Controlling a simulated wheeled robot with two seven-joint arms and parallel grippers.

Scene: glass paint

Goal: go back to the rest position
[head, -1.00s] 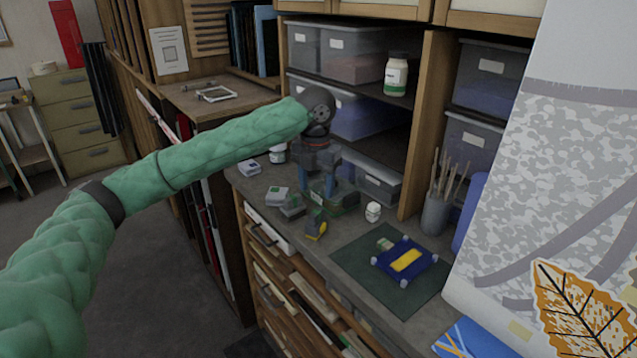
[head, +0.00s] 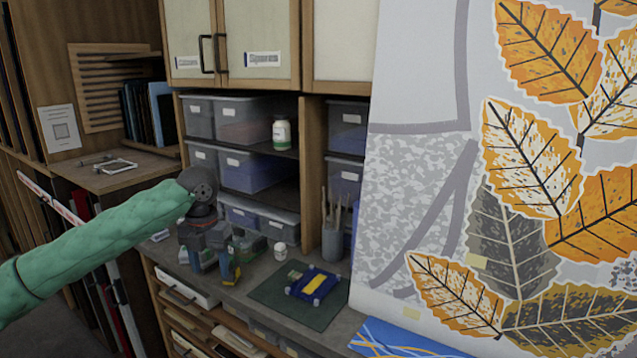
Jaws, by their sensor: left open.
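My left arm, in a green quilted sleeve, comes in from the left in the head view. Its left gripper (head: 229,280) points down over the counter, fingers apart and with nothing seen between them. Small items behind the gripper are partly hidden. To its right, a blue piece with a yellow centre (head: 313,284) lies on a dark green mat (head: 267,293). A small white jar (head: 280,249) stands behind the mat. My right gripper is not in view.
Shelves above the counter hold clear bins (head: 238,173) and a white jar with a green label (head: 281,133). A cup of brushes (head: 332,241) stands behind the mat. A large panel with orange leaves (head: 520,170) fills the right side. Wooden cabinets (head: 258,30) hang above.

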